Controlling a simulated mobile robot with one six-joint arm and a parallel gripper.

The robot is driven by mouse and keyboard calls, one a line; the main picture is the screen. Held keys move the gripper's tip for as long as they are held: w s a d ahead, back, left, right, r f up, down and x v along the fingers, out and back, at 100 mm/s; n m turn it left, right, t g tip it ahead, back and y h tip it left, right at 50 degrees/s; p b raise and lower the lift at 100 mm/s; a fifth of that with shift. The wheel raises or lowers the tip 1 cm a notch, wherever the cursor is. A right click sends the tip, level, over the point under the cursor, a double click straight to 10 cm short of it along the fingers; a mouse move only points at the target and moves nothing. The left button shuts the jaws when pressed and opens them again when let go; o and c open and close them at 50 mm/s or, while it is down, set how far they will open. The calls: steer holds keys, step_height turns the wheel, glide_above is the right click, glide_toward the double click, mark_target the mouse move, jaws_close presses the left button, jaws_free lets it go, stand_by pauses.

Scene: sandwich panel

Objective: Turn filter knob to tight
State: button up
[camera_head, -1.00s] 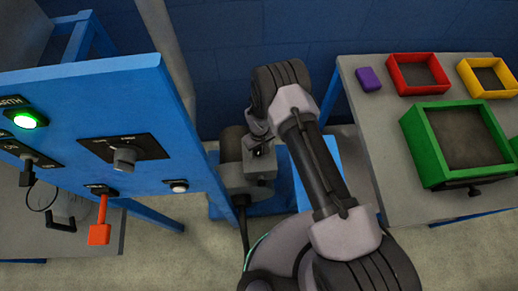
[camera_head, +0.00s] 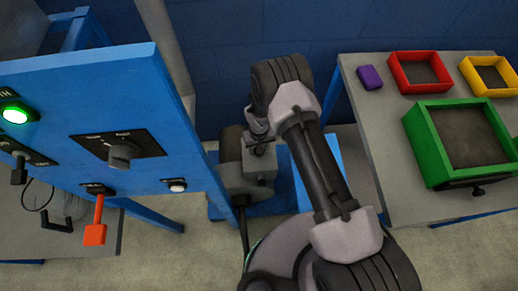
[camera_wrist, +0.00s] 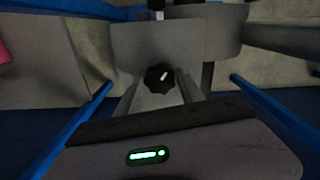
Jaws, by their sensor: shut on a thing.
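The filter knob is a black lobed knob (camera_wrist: 160,77) with a white pointer mark, on a grey housing (camera_wrist: 215,35) in the wrist view. The pointer leans slightly right of straight up in that picture. My gripper (camera_wrist: 160,84) is shut on the knob, one grey finger on each side. In the head view my gripper (camera_head: 259,146) reaches down to the grey machine (camera_head: 243,172) beside the blue panel. The knob is too small and covered to make out there.
The blue panel (camera_head: 120,88) at left carries a lit green button (camera_head: 15,114), a grey rotary switch (camera_head: 120,155) and a red lever (camera_head: 96,232). A grey table (camera_head: 385,150) at right holds a purple block (camera_head: 370,77) and red, yellow and green trays.

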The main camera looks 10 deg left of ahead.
steer(key=m+b, duration=0.2)
steer(key=m, duration=0.2)
steer(key=shift+f+m, duration=0.1)
steer(key=shift+m, duration=0.2)
steer(key=m+b, duration=0.1)
steer(key=m, duration=0.2)
steer(key=shift+m+b, duration=0.3)
steer(key=shift+b, duration=0.05)
steer(key=m+b, duration=0.2)
steer(key=m, duration=0.2)
steer(key=shift+m, duration=0.3)
steer(key=m+b, duration=0.1)
steer(key=m, duration=0.2)
steer(key=shift+m, duration=0.3)
steer(key=m+b, duration=0.3)
steer(key=m, duration=0.9)
steer(key=shift+m, duration=0.3)
steer(key=o, duration=1.4)
